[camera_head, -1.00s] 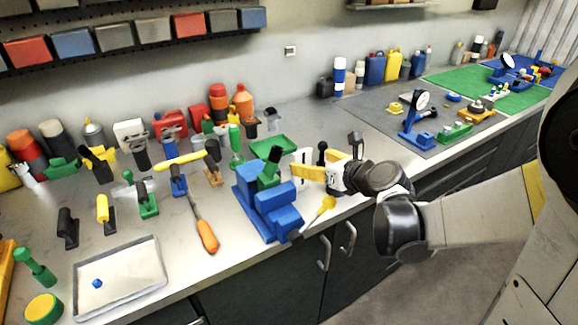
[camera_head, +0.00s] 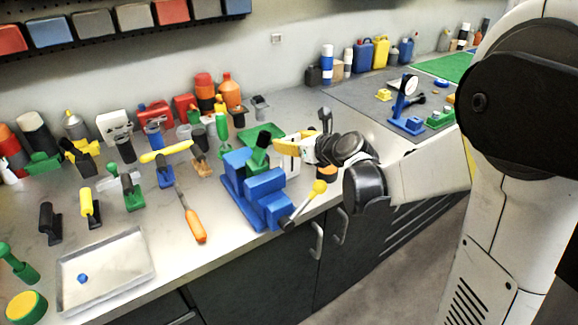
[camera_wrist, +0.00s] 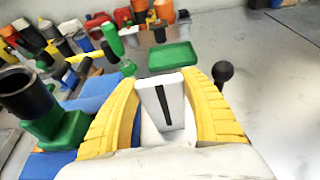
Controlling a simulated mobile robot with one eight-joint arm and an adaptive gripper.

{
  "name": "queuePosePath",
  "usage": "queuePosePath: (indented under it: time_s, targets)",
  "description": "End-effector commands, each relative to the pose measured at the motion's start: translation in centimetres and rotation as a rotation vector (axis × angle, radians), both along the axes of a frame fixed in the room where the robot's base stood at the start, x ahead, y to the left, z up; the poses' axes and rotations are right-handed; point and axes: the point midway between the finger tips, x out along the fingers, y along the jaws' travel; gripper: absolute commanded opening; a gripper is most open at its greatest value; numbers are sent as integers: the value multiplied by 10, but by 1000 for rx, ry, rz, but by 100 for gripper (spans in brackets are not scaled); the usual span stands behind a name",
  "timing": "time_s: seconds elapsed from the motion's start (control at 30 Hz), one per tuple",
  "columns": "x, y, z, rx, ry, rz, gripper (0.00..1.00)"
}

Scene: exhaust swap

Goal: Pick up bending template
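A pale upright plate with a dark slot, which I take to be the bending template (camera_wrist: 172,105), stands between the two yellow fingers of my gripper (camera_wrist: 160,82) in the wrist view. Its side edges appear to meet both fingers, but firm contact cannot be made out. In the head view my gripper (camera_head: 284,147) points left at the counter, just right of the blue vise (camera_head: 258,188). Only a pale part of the plate (camera_head: 290,166) shows below the yellow finger there; the rest is hidden.
A green tray (camera_head: 262,134) lies behind the vise. A yellow-knobbed rod (camera_head: 305,203) sticks out at the vise's front right. A black-knobbed part (camera_wrist: 222,72) is close to the right finger. Hand tools and a metal tray (camera_head: 105,270) fill the counter's left.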

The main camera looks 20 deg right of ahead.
Motion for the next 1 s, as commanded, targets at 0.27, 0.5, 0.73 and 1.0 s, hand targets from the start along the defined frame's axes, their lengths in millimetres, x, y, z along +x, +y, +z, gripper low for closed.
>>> queuePosePath:
  time_s: [0.27,0.5,0.73,1.0]
  targets:
    - [0,0,0,0,0,0,11]
    - [0,0,17,0,0,0,11]
    - [-10,-16,55,0,0,-5,11]
    - [-48,-64,91,1,0,-6,11]
